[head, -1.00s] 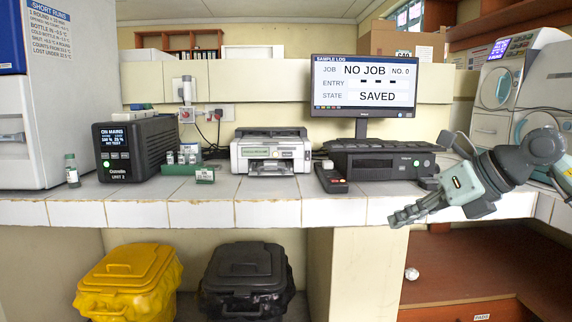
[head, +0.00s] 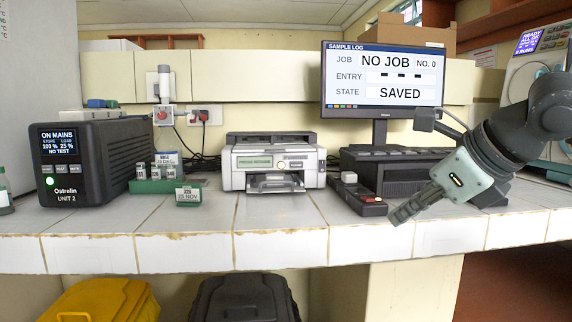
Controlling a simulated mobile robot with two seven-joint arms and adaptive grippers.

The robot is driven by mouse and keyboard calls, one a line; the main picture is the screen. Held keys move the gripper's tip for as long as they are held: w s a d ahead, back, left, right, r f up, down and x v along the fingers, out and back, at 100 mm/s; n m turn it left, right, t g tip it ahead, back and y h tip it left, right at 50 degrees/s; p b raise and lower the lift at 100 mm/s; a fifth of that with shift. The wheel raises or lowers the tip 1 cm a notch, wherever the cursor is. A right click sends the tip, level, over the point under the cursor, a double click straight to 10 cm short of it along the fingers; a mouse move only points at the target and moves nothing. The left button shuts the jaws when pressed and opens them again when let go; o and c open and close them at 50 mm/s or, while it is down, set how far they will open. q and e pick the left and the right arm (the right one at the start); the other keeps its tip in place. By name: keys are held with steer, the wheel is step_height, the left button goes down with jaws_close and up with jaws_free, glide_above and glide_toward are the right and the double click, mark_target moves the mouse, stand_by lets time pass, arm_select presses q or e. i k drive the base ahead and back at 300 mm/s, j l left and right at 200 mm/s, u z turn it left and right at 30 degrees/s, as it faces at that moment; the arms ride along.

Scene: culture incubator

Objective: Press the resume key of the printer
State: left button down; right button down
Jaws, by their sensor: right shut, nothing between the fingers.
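The white and grey printer (head: 232,181) stands on the tiled bench at mid-picture. Its small green display (head: 254,162) seems to read "PRESS RESUME". A small round key (head: 282,165) sits just right of the display on the front panel; its label is too small to read. My right gripper (head: 400,213) is shut and empty, with fingers pointing down and left. In the picture it is right of the printer, near the bench's front edge, apart from the printer. My left gripper is out of view.
A dark handset-like device (head: 372,208) lies between printer and right gripper. The monitor (head: 383,113) stands behind a black unit (head: 350,160). Green vial racks (head: 150,186) and a black power unit (head: 84,165) stand left. The bench before the printer (head: 270,213) is clear.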

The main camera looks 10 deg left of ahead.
mark_target(292, 164)
steer(key=i+j, duration=0.4)
steer(key=i, duration=0.2)
steer(key=i+j, duration=0.4)
steer(key=i, duration=0.2)
